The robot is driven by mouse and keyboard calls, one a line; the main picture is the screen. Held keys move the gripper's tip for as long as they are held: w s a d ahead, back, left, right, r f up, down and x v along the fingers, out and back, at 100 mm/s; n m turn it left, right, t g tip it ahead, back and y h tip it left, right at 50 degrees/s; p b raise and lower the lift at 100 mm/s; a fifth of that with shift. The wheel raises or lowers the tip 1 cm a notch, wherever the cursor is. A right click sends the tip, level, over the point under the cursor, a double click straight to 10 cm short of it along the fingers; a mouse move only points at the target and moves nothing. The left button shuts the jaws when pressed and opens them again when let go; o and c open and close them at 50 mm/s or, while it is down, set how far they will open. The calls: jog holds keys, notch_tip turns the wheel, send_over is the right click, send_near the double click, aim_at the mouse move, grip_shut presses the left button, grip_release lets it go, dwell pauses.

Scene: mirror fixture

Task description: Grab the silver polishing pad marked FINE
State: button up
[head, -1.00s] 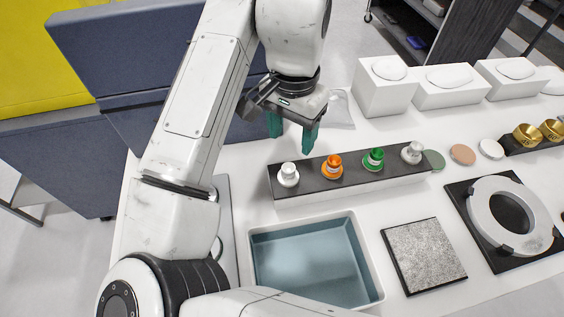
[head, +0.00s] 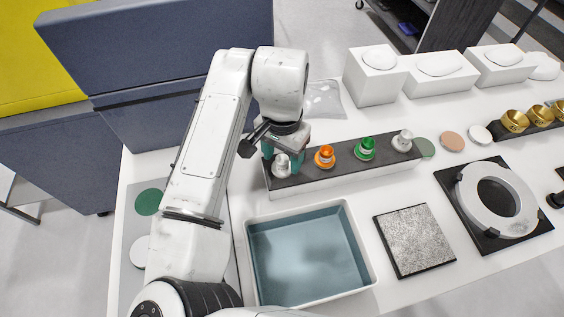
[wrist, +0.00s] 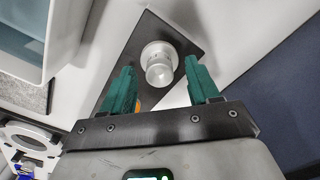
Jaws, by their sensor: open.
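A dark rack (head: 338,176) holds a row of knob-shaped pads. A silver pad (head: 281,168) stands at its left end, then an orange one (head: 324,157), a green one (head: 365,149), and another silver one (head: 402,141) at the right end. I cannot read FINE on any of them. My gripper (head: 282,159) is open, its green fingers either side of the left-end silver pad. In the wrist view this silver pad (wrist: 160,66) stands upright between the spread fingertips (wrist: 158,70); I cannot tell whether they touch it.
The orange pad stands close beside my gripper. A blue-lined tray (head: 362,282) lies in front of the rack, with a speckled square plate (head: 413,240) to its right. White blocks (head: 372,88) stand behind. A ring fixture (head: 497,200) is at right.

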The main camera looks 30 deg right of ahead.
grip_shut()
dwell(0.4)
jog(key=shift+r, duration=0.15)
